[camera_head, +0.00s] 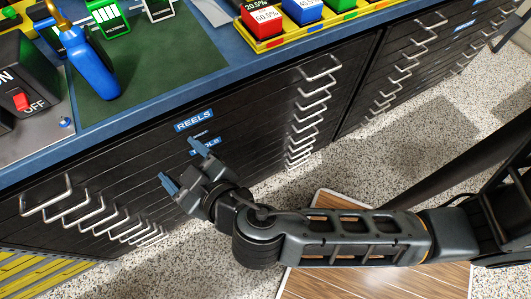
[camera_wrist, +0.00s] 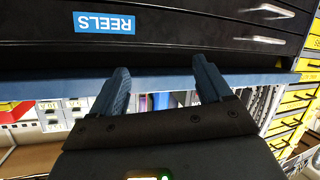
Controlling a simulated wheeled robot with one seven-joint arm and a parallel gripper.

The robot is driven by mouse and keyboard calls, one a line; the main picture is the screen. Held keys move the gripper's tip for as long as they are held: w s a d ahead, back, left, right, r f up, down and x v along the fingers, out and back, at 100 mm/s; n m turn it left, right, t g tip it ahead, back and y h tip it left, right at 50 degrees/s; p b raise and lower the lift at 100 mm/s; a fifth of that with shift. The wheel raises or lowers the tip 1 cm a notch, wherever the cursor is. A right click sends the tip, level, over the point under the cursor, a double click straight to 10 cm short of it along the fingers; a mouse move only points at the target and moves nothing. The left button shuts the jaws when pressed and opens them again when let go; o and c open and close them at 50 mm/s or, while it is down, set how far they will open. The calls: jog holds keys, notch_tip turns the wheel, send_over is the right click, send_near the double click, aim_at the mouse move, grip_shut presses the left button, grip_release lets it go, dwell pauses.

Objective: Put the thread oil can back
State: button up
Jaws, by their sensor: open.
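I cannot make out a clearly marked thread oil can. A blue rounded item with a brass-coloured part (camera_head: 92,65) stands on the green mat (camera_head: 170,60) at the upper left in the head view; I cannot tell whether it is the can. My gripper (camera_head: 180,160) is in front of the black drawer fronts, just below the REELS label (camera_head: 194,120). Its two blue fingers are apart with nothing between them. The wrist view also shows my open gripper (camera_wrist: 161,64), with the REELS label (camera_wrist: 104,23) beyond it at the upper left.
Black drawers with silver handles (camera_head: 313,92) run below the blue bench edge (camera_head: 225,80). A yellow tray (camera_head: 262,45) holds red, blue and green blocks. A switch box marked ON and OFF (camera_head: 30,75) stands at the left. Speckled floor (camera_head: 400,145) is open to the right.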

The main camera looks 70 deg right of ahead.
jog(key=s+d+f+n+g+y, duration=0.15)
jog(key=s+y, duration=0.35)
jog(key=s, duration=0.8)
jog(key=s+d+r+t, duration=0.3)
jog(key=s+r, duration=0.7)
jog(key=s, duration=0.1)
jog(key=shift+d, duration=0.25)
jog(key=shift+m, duration=0.25)
